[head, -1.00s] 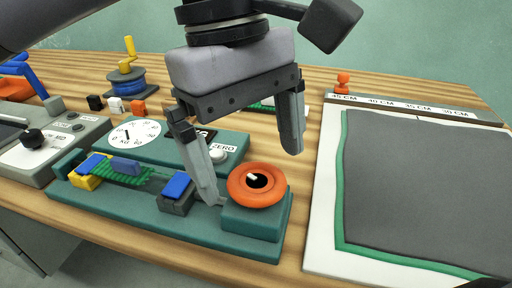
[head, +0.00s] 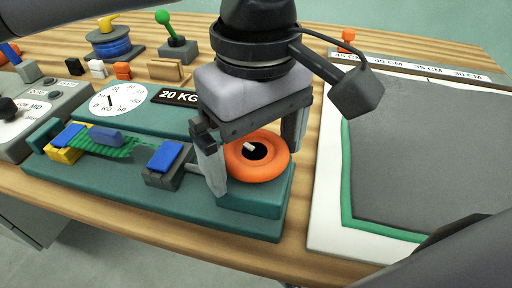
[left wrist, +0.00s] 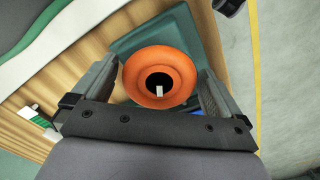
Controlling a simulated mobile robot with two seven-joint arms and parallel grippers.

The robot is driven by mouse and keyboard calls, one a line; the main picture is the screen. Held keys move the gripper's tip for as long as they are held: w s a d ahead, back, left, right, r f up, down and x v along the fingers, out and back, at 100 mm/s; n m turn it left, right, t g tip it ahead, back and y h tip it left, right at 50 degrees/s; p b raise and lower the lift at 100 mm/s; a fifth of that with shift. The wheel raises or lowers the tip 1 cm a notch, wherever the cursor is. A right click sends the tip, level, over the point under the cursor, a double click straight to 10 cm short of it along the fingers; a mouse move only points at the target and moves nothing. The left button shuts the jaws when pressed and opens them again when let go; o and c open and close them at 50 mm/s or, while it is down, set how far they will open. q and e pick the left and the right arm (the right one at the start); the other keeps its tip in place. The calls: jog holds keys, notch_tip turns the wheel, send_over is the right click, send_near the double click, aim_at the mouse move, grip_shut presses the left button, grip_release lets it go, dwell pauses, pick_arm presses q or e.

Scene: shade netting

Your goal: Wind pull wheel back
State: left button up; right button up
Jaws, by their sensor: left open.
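The pull wheel is an orange ring (head: 257,157) with a dark centre and a small white mark at its hub. It sits on the right end of the teal tester base (head: 120,190). My left gripper (head: 254,166) is open, with one finger on either side of the wheel. In the left wrist view the wheel (left wrist: 160,76) lies between the two fingers of the gripper (left wrist: 160,85); whether they touch its rim I cannot tell. A green net strip (head: 105,146) runs between the yellow-blue clamp (head: 66,145) and the grey-blue clamp (head: 165,162). My right gripper is not in view.
A round dial (head: 118,98) and a 20 KG label (head: 179,97) stand behind the clamps. A white board with a grey sheet (head: 420,150) and a ruler strip (head: 415,67) lies to the right. A green-knobbed lever (head: 176,45) and blue spool (head: 110,44) stand at the back.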

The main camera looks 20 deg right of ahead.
pick_arm(q)
jog(key=c, duration=0.8)
jog(key=shift+c, duration=0.2)
